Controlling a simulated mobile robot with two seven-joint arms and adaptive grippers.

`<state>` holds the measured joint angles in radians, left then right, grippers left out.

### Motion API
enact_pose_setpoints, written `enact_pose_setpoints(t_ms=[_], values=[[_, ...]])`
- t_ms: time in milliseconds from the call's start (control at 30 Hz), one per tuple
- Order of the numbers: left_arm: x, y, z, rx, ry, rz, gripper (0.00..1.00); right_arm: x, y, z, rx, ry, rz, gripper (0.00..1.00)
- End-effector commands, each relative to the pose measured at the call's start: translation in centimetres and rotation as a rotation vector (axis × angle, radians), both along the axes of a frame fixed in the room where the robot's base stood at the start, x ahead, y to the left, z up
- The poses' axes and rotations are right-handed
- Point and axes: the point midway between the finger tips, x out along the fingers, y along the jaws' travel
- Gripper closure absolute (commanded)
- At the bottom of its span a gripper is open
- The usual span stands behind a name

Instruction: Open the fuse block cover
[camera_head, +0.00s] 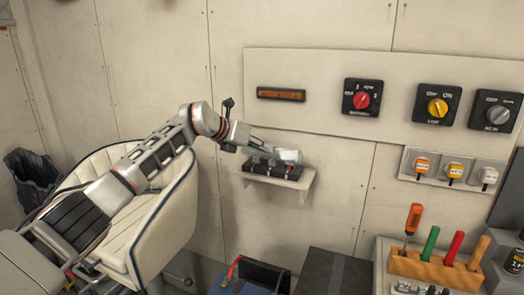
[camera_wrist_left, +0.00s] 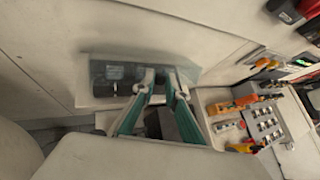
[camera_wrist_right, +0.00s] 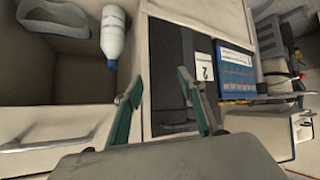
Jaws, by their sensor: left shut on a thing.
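The black fuse block (camera_head: 284,171) sits on a small wall shelf (camera_head: 302,182) below the switch panel. Its clear cover (camera_head: 291,155) shows pale at the right end of the block. My left gripper (camera_head: 258,153) is at the block, shut on the cover. In the left wrist view my left gripper's fingertips (camera_wrist_left: 160,80) meet the clear cover (camera_wrist_left: 188,68), with the dark block (camera_wrist_left: 112,74) behind it. How far the cover is tilted is hard to tell. My right gripper (camera_wrist_right: 160,90) is open and empty, and is outside the head view.
A wall panel (camera_head: 325,62) carries several rotary switches. A wooden tool rack (camera_head: 432,268) stands at lower right. A cream seat (camera_head: 140,215) is under my left arm. The right wrist view shows a white bottle (camera_wrist_right: 112,38) in a bin and a blue-labelled battery (camera_wrist_right: 235,70).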

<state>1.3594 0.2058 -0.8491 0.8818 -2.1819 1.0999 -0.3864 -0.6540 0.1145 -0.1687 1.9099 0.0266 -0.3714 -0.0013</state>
Motion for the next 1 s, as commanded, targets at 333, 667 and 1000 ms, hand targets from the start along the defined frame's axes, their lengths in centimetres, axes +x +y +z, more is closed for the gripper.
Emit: enact_pose_setpoints(t_ms=[333, 667, 1000], values=[[0.1, 0.0, 0.13, 0.008, 0.022, 0.001, 1.0, -0.05, 0.3, 0.05, 0.004, -0.001, 0.003, 0.6], [0.11, -0.01, 0.16, 0.007, 0.021, 0.0, 0.71, -0.1, -0.01, -0.02, -0.005, 0.0, 0.01, 0.6], [0.06, 0.08, 0.31, 0.007, 0.019, 0.0, 0.71, -0.31, -0.02, -0.21, -0.002, 0.006, 0.003, 0.6]])
